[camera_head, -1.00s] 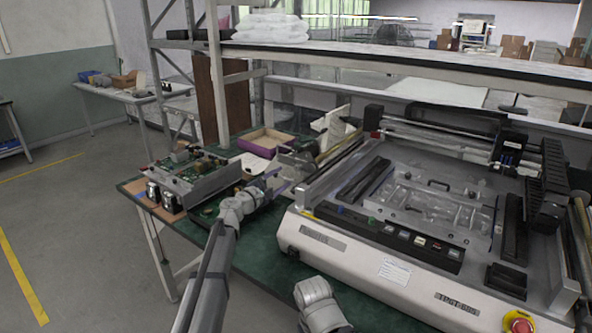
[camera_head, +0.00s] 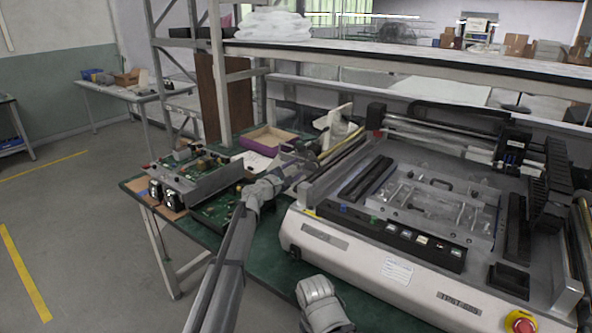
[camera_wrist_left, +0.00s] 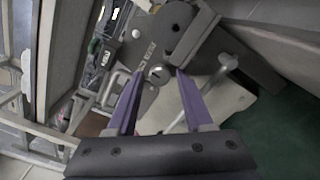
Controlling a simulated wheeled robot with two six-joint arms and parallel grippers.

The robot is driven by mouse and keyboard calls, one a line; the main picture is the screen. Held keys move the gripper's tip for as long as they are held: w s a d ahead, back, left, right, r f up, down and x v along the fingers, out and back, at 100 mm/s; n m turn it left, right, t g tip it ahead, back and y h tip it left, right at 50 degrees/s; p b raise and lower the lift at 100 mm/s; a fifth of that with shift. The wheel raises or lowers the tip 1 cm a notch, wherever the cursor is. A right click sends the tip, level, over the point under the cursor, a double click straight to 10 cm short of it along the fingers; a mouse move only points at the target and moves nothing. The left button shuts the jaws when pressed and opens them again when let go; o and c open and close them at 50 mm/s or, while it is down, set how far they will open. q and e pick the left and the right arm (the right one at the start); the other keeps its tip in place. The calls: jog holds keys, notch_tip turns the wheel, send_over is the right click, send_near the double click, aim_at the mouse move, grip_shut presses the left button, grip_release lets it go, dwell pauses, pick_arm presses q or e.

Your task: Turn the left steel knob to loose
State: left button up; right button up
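A small round steel knob (camera_wrist_left: 157,74) with a slot-like mark shows in the left wrist view, on a dark grey bracket (camera_wrist_left: 176,38). My left gripper (camera_wrist_left: 159,78) is open, its two purple fingers pointing at the knob, one tip on each side. I cannot tell whether the fingers touch it. In the head view my left gripper (camera_head: 291,171) is at the left end of the printer-like machine (camera_head: 335,243), and the knob is too small or hidden to make out.
A green circuit board assembly (camera_head: 195,180) lies left of my left arm. A purple-edged tray (camera_head: 262,143) stands behind it. A shelf (camera_head: 420,66) runs above the back of the table. A red emergency button (camera_head: 522,323) is at the front right.

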pick_arm(q)
grip_shut()
dwell(0.3)
jog(key=shift+n, duration=0.7)
jog(key=shift+o, duration=1)
grip_release()
jog(key=v, duration=0.8)
